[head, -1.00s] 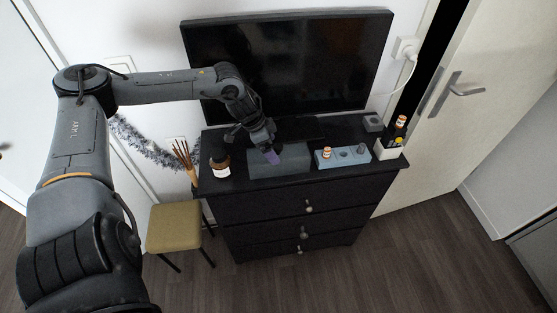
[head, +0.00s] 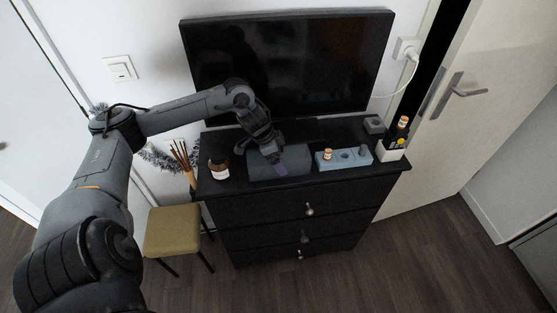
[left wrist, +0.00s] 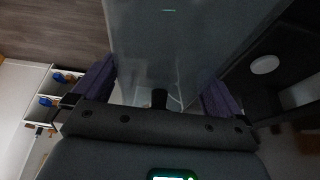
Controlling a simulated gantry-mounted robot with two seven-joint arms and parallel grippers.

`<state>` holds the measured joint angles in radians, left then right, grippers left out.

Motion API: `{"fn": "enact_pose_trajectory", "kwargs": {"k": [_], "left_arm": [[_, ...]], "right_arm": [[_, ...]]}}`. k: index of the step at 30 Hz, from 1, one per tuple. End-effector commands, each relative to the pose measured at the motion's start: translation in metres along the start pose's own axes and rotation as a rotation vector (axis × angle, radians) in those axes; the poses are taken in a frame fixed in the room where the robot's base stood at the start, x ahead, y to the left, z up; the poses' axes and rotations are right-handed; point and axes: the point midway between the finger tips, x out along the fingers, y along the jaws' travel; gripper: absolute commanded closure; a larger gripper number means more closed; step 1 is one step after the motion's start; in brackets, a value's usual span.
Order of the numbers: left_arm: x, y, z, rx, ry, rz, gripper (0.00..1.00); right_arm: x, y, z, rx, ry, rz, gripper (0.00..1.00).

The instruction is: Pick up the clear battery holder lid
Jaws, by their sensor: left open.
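The battery holder is a dark grey box (head: 262,162) on top of the black dresser, left of the blue-grey tray. Its clear lid is hard to tell apart from it in the head view. In the left wrist view a smoky, see-through grey panel (left wrist: 180,35), which looks like the lid, fills the space ahead of and between my fingers. My left gripper (head: 280,168) points down at the grey box, with a purple fingertip at its front side. In the left wrist view my left gripper (left wrist: 160,85) is open, one purple finger at each side of the panel. Contact cannot be told. My right gripper is not in view.
The blue-grey tray (head: 332,163) holds an orange-topped bottle. A brown jar (head: 219,170) stands left of the box. A white container (head: 388,153) with a dark bottle stands at the right. The television (head: 320,60) rises close behind my gripper.

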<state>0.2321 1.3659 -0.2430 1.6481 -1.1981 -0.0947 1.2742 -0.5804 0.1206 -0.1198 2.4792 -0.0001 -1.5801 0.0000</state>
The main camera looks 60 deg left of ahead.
Motion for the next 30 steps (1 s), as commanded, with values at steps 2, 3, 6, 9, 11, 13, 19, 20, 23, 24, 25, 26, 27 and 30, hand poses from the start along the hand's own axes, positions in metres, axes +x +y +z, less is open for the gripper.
{"fn": "enact_pose_trajectory", "kwargs": {"k": [2, 3, 6, 9, 11, 13, 19, 20, 23, 24, 25, 26, 27, 30], "left_arm": [[0.0, 0.0, 0.0, 0.0, 0.0, 0.0, 0.0], [0.0, 0.0, 0.0, 0.0, 0.0, 0.0, 0.0], [0.0, 0.0, 0.0, 0.0, 0.0, 0.0, 0.08], [0.0, 0.0, 0.0, 0.0, 0.0, 0.0, 0.23], [0.0, 0.0, 0.0, 0.0, 0.0, 0.0, 0.32], [0.0, 0.0, 0.0, 0.0, 0.0, 0.0, 0.43], [-0.001, 0.0, 0.0, 0.0, 0.001, 0.0, 0.46], [-0.001, 0.0, 0.0, 0.0, 0.001, 0.0, 0.46], [-0.003, 0.0, -0.001, 0.0, 0.001, 0.0, 0.46], [-0.004, 0.0, -0.002, 0.001, 0.001, 0.0, 0.46], [-0.005, 0.0, -0.002, 0.001, 0.002, -0.001, 0.46], [-0.007, 0.0, -0.003, 0.001, 0.002, -0.001, 0.46], [-0.009, 0.0, -0.004, 0.001, 0.002, -0.001, 0.46], [-0.018, 0.0, -0.008, 0.001, 0.002, -0.001, 0.46]], "right_arm": [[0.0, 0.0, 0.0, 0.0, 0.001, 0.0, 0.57], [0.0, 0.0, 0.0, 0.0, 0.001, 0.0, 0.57], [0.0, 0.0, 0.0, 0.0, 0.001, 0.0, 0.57], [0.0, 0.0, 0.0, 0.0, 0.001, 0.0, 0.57], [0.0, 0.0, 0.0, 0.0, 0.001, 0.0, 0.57], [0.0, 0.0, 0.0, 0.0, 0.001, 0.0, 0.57], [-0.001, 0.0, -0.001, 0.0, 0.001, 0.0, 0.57], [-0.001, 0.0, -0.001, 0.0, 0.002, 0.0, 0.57], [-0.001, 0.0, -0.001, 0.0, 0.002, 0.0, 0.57], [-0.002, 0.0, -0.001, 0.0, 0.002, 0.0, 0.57], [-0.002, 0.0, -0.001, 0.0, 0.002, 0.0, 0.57], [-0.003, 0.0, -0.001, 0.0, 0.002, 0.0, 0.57], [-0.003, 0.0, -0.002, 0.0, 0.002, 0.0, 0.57], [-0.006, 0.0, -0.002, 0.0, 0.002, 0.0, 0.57]]}}
